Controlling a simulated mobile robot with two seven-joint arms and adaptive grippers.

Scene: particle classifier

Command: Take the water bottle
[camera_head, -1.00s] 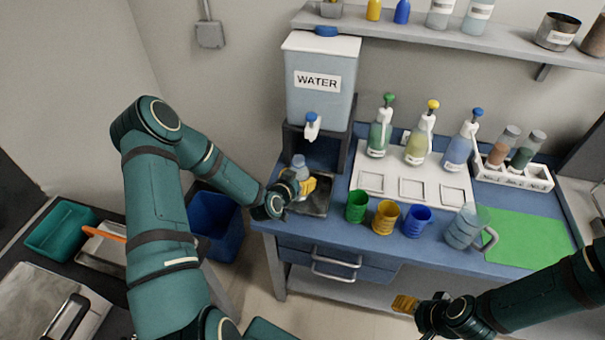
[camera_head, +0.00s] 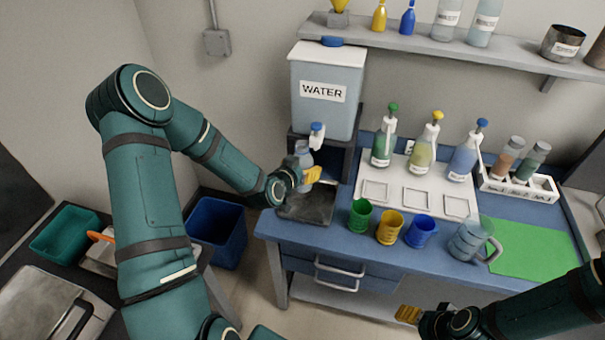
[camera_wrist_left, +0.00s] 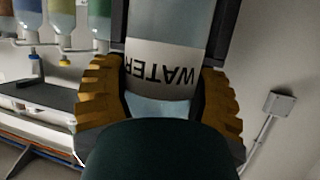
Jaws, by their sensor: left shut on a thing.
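The water bottle (camera_head: 303,158), a small clear grey-blue bottle, is upright in front of the dark stand below the dispenser's tap. The bottle is above the dark tray (camera_head: 315,208).
Green (camera_head: 360,214), yellow (camera_head: 389,226) and blue (camera_head: 420,231) cups and a clear jug (camera_head: 469,241) stand to the right. Spray bottles stand on a white board (camera_head: 398,202).

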